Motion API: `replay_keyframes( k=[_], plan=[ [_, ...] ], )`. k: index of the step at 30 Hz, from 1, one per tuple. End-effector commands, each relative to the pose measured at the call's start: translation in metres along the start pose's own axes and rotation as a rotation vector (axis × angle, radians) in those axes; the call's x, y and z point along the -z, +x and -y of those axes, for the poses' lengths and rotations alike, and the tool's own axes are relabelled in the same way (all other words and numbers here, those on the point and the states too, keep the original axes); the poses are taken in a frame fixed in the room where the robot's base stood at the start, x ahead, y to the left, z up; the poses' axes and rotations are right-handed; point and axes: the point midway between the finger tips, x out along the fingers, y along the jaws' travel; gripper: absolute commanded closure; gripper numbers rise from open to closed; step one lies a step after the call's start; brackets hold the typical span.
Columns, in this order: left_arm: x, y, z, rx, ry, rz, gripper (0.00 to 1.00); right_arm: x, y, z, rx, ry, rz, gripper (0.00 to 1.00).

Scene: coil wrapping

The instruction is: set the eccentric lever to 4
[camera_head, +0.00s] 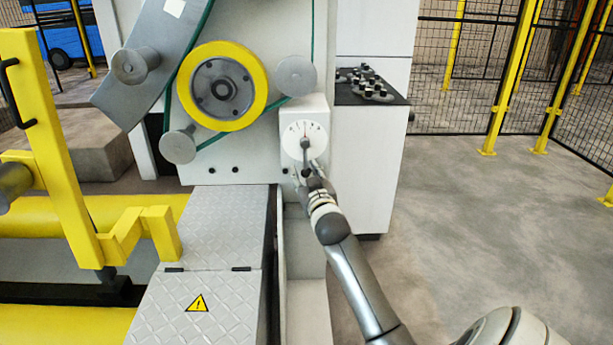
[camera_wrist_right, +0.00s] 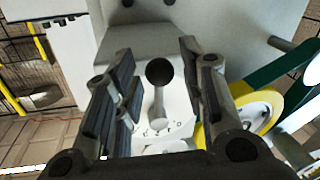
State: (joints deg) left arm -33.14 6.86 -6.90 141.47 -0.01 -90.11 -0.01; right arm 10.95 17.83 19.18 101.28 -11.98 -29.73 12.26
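The eccentric lever has a grey stem and a black ball knob (camera_wrist_right: 160,72), seen in the right wrist view. It sits on a white round dial (camera_head: 303,131) with small dark markings, on a white box of the machine. In the head view the markings are too small to read; a few figures show blurred in the wrist view. My right gripper (camera_head: 311,171) is just below the dial, partly covering the lever. In the wrist view the right gripper (camera_wrist_right: 158,60) is open, its fingers on either side of the knob with gaps. My left gripper is not in view.
A yellow-rimmed wheel (camera_head: 259,83) with a green belt and grey rollers (camera_head: 296,76) is above left of the dial. A yellow frame (camera_head: 50,150) stands left. The floor at right is clear up to the fence.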

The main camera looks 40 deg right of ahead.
Motion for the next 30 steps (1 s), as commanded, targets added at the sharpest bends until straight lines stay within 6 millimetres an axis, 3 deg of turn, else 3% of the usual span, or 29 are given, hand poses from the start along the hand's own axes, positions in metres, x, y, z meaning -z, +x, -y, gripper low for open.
replay_keyframes(
  k=[1, 8, 22, 30],
  plan=[
    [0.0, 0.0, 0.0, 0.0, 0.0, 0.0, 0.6, 0.0, 0.0, 0.0, 0.0, 0.0, 0.0, 0.73],
    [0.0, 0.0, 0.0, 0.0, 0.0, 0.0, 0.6, 0.0, 0.0, 0.0, 0.0, 0.0, 0.0, 1.0],
    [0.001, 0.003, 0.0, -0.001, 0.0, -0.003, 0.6, 0.0, 0.0, 0.002, -0.001, 0.049, -0.007, 1.0],
    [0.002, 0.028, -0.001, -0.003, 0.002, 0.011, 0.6, 0.003, 0.001, 0.009, -0.008, 0.22, -0.039, 1.0]
  ],
)
